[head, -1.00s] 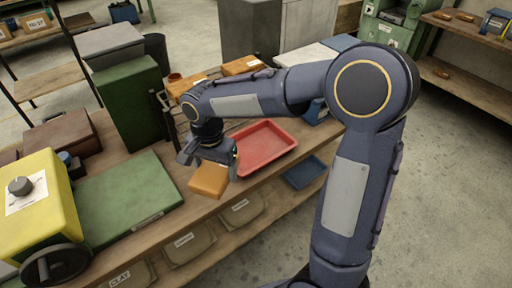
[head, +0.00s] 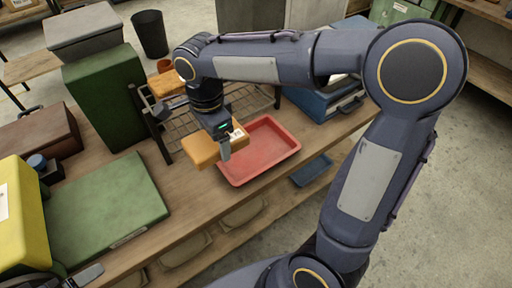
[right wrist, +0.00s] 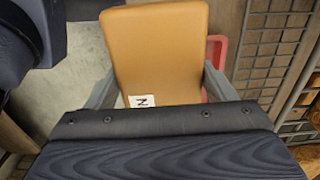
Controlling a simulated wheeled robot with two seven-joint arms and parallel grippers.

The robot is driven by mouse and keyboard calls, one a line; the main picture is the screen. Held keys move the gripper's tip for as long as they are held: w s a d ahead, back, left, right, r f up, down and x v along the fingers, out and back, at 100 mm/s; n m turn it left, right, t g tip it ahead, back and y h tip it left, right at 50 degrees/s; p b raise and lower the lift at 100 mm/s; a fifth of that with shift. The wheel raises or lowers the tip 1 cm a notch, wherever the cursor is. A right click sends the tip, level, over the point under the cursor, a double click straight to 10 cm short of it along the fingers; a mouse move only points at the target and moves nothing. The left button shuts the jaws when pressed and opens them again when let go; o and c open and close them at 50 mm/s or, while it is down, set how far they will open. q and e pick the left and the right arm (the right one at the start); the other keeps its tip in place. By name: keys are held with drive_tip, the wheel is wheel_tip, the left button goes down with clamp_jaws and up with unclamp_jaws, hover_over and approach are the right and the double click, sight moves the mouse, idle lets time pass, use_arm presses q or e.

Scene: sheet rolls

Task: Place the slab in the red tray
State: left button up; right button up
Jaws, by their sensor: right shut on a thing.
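The tan-orange slab (head: 200,151) is in my right gripper (head: 224,145), held in the air at the left end of the red tray (head: 262,158). In the head view the slab overlaps the tray's left rim; its height above it is hard to tell. In the right wrist view both fingers of the gripper (right wrist: 162,90) are shut on the sides of the slab (right wrist: 160,45), which has a white label marked N. The red tray (right wrist: 216,50) shows partly behind the slab there. The tray looks empty where visible.
A wire rack (head: 187,143) stands behind the slab, with another orange piece (head: 166,84) by it. A blue case (head: 322,103) stands right of the tray. A green box (head: 110,95) and green slab-like block (head: 105,205) are left. Bare bench lies in front of the tray.

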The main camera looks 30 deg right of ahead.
drive_tip(key=f+b, duration=0.3)
drive_tip(key=f, duration=0.1)
drive_tip(key=shift+w+d, duration=0.15)
drive_tip(key=shift+w, duration=0.1)
hover_over(253, 153)
drive_tip(key=f, duration=1)
drive_tip(key=shift+s+a, duration=0.1)
drive_tip(key=shift+a, duration=0.15)
drive_tip(key=shift+d+f, duration=0.2)
wheel_tip(253, 153, down, 4)
drive_tip(key=shift+d+r, duration=0.1)
drive_tip(key=shift+r, duration=0.15)
